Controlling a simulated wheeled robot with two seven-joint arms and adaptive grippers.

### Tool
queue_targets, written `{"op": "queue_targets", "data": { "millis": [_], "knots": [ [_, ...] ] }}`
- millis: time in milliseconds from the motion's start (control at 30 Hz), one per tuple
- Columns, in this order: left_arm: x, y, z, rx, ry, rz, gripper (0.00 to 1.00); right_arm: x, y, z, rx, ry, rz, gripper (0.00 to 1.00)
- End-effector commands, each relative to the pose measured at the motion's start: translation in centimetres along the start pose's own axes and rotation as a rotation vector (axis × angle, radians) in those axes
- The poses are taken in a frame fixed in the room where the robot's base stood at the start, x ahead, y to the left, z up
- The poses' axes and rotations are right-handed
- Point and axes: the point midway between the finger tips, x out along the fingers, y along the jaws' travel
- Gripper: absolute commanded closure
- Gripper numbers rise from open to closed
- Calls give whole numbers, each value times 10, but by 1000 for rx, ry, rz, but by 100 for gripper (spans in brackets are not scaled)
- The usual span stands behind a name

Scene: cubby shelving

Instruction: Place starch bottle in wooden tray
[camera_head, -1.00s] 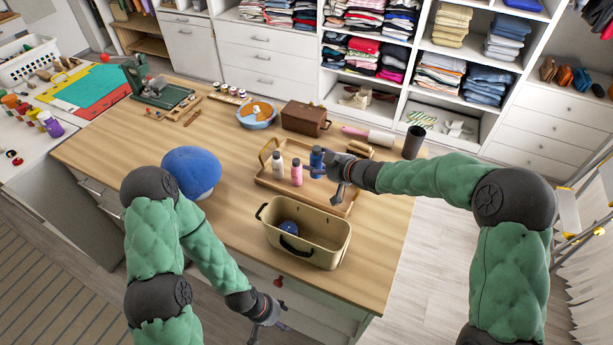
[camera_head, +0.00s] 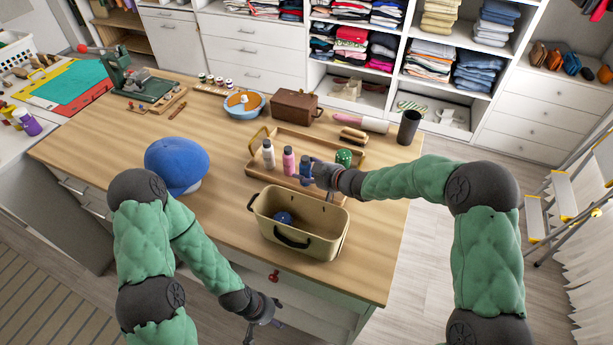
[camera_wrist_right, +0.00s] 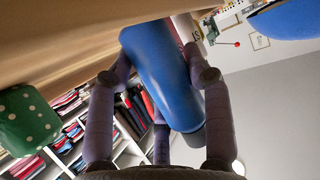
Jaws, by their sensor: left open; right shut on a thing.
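The wooden tray (camera_head: 262,177) lies on the table behind a beige bin. A white bottle (camera_head: 268,156) and a pink bottle (camera_head: 288,161) stand upright in it. My right gripper (camera_head: 316,175) is shut on a blue bottle (camera_head: 305,167) beside the pink one, over the tray. In the right wrist view, the blue bottle (camera_wrist_right: 158,70) sits between my fingers. Whether its base touches the tray is hidden, and no label on it is readable. My left gripper (camera_head: 264,328) is open and empty, low in front of the table.
The beige bin (camera_head: 325,245) with a blue ball stands in front of the tray. A green dotted object (camera_head: 343,157) is right of the gripper. A blue cap (camera_head: 177,164), a brown box (camera_head: 295,107) and a dark cup (camera_head: 409,127) stand around. The table's left front is clear.

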Motion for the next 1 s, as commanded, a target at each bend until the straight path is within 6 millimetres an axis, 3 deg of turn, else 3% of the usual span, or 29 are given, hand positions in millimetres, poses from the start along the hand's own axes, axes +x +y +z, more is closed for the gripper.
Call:
{"op": "queue_targets", "data": {
  "millis": [100, 500, 533, 1000],
  "knots": [
    [6, -2, 0, 0, 0, 0, 43, 6, 1, 12, 0, 1, 1, 92],
    [7, -2, 0, 0, 0, 0, 43, 7, 1, 15, -1, 1, 1, 92],
    [6, -2, 0, 0, 0, 0, 43, 7, 0, 14, -1, 0, 1, 41],
    [2, -1, 0, 0, 0, 0, 43, -2, 1, 10, 1, 0, 2, 39]
  ]
}}
